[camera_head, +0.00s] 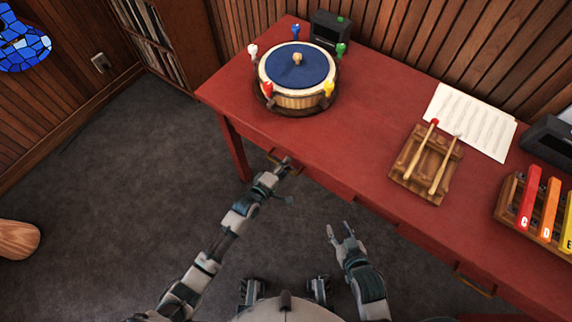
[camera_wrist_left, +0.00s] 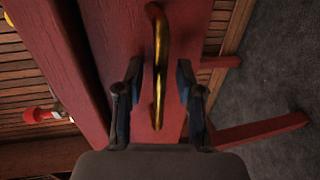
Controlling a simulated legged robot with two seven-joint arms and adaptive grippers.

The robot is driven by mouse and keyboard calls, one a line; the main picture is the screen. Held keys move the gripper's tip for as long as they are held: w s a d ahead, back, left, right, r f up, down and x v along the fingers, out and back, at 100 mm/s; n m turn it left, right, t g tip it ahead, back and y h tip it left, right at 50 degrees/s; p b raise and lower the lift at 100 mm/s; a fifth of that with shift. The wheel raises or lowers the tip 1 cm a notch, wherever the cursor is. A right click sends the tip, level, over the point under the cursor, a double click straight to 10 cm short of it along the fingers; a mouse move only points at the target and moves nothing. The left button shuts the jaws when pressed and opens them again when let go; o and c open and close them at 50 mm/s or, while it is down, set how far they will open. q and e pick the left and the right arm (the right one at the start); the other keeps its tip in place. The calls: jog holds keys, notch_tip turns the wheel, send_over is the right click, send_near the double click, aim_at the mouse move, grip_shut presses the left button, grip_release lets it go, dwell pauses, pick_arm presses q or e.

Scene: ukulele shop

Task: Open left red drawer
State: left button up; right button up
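The red table (camera_head: 350,135) has a left drawer with a brass handle, which shows between my fingers in the left wrist view (camera_wrist_left: 160,45). The red drawer front (camera_wrist_left: 192,30) lies behind the handle. A dark strip runs beside the drawer front; I cannot tell whether it is a gap or shadow. My left gripper (camera_head: 284,163) is at the handle, below the table's front edge. Its fingers (camera_wrist_left: 158,72) are apart, one on each side of the handle, with space visible between. My right gripper (camera_head: 342,231) is open and empty, in front of the table.
A drum with a blue top (camera_head: 296,72) and coloured pegs stands on the table. A wooden block with mallets (camera_head: 425,165), sheet music (camera_head: 470,120) and coloured bars (camera_head: 530,198) are further right. Another brass handle (camera_head: 474,287) is at lower right.

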pick_arm(q)
jog(key=shift+w+a, duration=0.15)
jog(key=shift+a, duration=0.8)
jog(key=shift+c, duration=0.5)
jog(key=c, duration=0.4)
jog(key=shift+d, duration=0.3)
grip_shut()
jog(key=shift+s+d, duration=0.2)
jog(key=shift+d, duration=0.15)
pick_arm(e)
jog(key=shift+w+a+r, duration=0.1)
jog(key=shift+a+r, duration=0.15)
jog(key=shift+a, duration=0.5)
pick_arm(q)
jog(key=shift+a+f, duration=0.1)
jog(key=shift+a, duration=0.05)
